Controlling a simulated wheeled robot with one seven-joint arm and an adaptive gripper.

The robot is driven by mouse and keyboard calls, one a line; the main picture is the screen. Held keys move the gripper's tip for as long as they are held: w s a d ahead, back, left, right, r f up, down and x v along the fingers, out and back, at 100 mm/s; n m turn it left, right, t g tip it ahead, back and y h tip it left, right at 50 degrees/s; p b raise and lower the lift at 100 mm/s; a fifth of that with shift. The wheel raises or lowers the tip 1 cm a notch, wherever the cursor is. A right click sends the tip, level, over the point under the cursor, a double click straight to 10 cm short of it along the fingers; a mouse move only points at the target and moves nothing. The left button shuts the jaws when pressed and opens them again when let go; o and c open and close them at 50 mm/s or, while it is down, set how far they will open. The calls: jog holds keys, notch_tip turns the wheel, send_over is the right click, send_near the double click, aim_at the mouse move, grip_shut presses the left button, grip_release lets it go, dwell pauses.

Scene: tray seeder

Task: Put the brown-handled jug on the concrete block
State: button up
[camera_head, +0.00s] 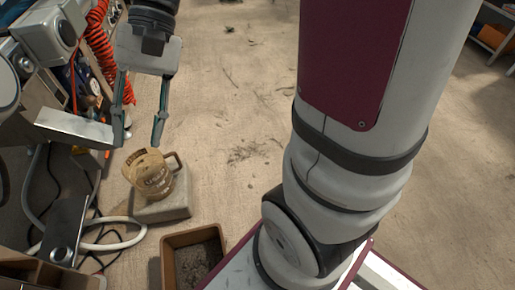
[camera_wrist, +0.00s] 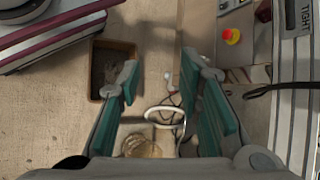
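The jug (camera_head: 150,177), tan and see-through with a brown handle on its right side, stands on the pale concrete block (camera_head: 178,210) in the head view. It looks roughly upright. In the wrist view the jug (camera_wrist: 142,147) shows at the bottom middle, partly cut off by my gripper's base. My gripper (camera_head: 139,140) is open and empty, its two fingers spread wide and pointing down, above the jug and apart from it. The open gripper (camera_wrist: 160,78) also shows in the wrist view, with floor between its fingers.
A brown bin (camera_head: 165,263) with dark soil stands in front of the block. A machine with a metal ledge (camera_head: 72,128), a red coiled hose (camera_head: 100,50) and a white hose (camera_head: 115,245) crowd the left. Open floor (camera_head: 235,110) lies behind and right of the block.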

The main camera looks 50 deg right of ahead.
jog(key=s+d+n+t+h, duration=0.1)
jog(key=s+d+n+h, duration=0.1)
jog(key=s, duration=0.6)
jog(key=s+d+n+t+h, duration=0.2)
jog(key=s+d+h, duration=0.3)
jog(key=s, duration=0.4)
jog(key=shift+d+r+t, duration=0.15)
jog(key=shift+d+t, duration=0.15)
jog(key=shift+d, duration=0.15)
jog(key=shift+w, duration=0.1)
notch_tip(320, 180, up, 37)
jog(key=t+p, duration=0.4)
jog(key=p, duration=3.1)
jog(key=shift+d+n, duration=0.15)
jog(key=shift+n, duration=0.15)
